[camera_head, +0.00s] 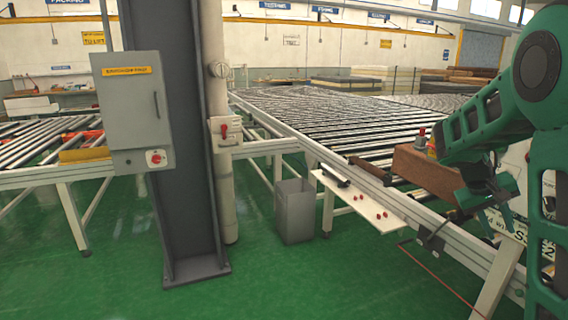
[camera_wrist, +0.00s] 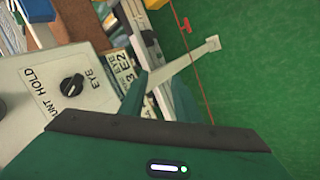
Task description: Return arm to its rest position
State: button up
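My green arm reaches in from the right side of the head view. My gripper (camera_head: 488,205) hangs beside the near rail of the roller conveyor, close to a white control panel partly hidden by my arm. In the wrist view two green fingers stand apart, with nothing seen held between them. In that view the white panel (camera_wrist: 60,95) with a black knob (camera_wrist: 72,85) lies to the left of the fingers. It cannot be told whether the gripper touches anything.
A roller conveyor (camera_head: 330,105) runs into the back. A brown block (camera_head: 424,172) sits at its near right edge. A dark column (camera_head: 180,150) carries a grey cabinet (camera_head: 132,100). Green floor is clear in front.

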jog(key=s+a+f+m+y, duration=0.1)
jog(key=s+a, duration=0.4)
jog(key=s, duration=0.5)
jog(key=s+a+f+m+y, duration=0.1)
jog(key=s+a+y, duration=0.2)
jog(key=s, duration=0.6)
jog(key=s+a+f+m+y, duration=0.1)
jog(key=s+a+y, duration=0.2)
jog(key=s+a, duration=0.5)
jog(key=s, duration=0.2)
jog(key=shift+s+f, duration=0.15)
jog(key=shift+s, duration=0.2)
